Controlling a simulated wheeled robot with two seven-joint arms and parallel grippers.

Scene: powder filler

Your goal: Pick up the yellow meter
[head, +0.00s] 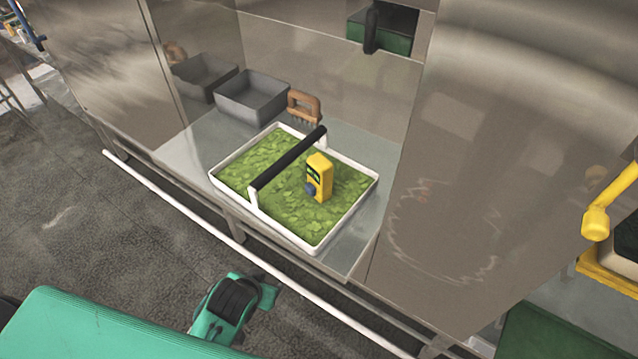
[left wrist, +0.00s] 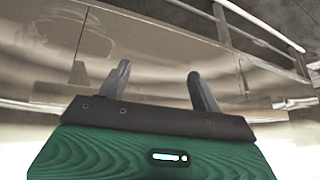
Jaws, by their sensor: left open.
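The yellow meter (head: 320,176) stands upright in the head view on green leafy material inside a white tray (head: 232,203). It has a dark display and a blue-grey round part low on its front. The tray has a black bar handle (head: 288,158) across it, just left of the meter. My left gripper (left wrist: 158,72) is open and empty in the left wrist view, its two dark fingers apart before shiny metal panels. The meter does not show in that view. In the head view, part of my green arm shows at the bottom, below and apart from the tray. My right gripper is not in view.
The tray sits on a metal shelf (head: 190,150) in a recess between steel panels. A grey bin (head: 252,98) and a brown-handled brush (head: 304,106) stand behind it. A white rail (head: 205,217) runs along the front. A yellow handle (head: 597,222) sticks out at right.

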